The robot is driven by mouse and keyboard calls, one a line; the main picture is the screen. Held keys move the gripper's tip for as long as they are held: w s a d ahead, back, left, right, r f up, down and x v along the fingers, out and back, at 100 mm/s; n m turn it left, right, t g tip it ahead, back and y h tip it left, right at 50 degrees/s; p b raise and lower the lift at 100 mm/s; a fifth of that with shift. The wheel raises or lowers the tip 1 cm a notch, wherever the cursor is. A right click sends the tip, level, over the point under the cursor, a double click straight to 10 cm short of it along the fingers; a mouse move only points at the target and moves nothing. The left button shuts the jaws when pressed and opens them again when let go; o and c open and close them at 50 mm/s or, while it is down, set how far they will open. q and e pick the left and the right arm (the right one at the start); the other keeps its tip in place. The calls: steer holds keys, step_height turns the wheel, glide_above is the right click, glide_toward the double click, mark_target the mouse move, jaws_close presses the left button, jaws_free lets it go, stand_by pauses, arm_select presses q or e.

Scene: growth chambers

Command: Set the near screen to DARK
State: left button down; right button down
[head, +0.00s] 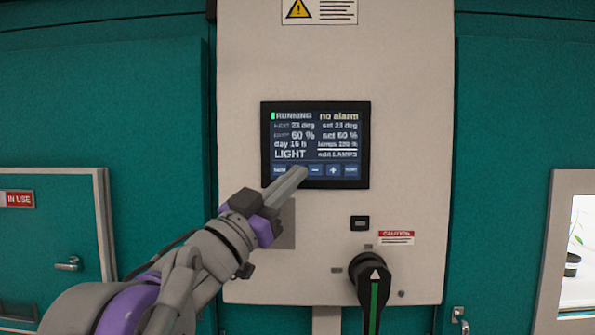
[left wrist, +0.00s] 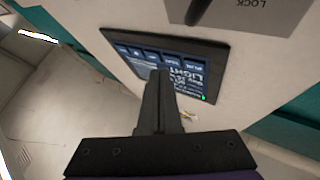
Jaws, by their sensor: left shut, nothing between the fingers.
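The near screen (head: 316,140) is a dark touch panel on a pale control cabinet. It reads RUNNING, no alarm, LIGHT, and "edit LAMPS" at the lower right. A row of blue buttons runs along its bottom, with a minus (head: 315,170) and a plus (head: 333,170) showing. My left gripper (head: 298,174) is shut and empty, its fingertips in front of the button row, covering the button left of the minus. The screen (left wrist: 190,70) also shows upside down in the left wrist view, behind the shut fingers (left wrist: 160,80). I cannot tell whether they touch it. My right gripper is not in view.
Below the screen are a small black switch (head: 360,223), a CAUTION label (head: 396,237) and a black rotary handle (head: 371,275) with a green stripe. Teal chamber doors stand on both sides. A windowed door (head: 553,230) is at the right.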

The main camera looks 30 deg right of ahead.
arm_select(q)
steer(key=shift+s, duration=0.15)
steer(key=s+a, duration=0.1)
steer(key=s, duration=0.1)
steer(key=s+a, duration=0.1)
steer(key=s, duration=0.1)
steer(key=shift+s+a+b, duration=0.1)
steer(key=shift+a+b, duration=0.2)
steer(key=shift+a, duration=0.05)
stand_by(2.4)
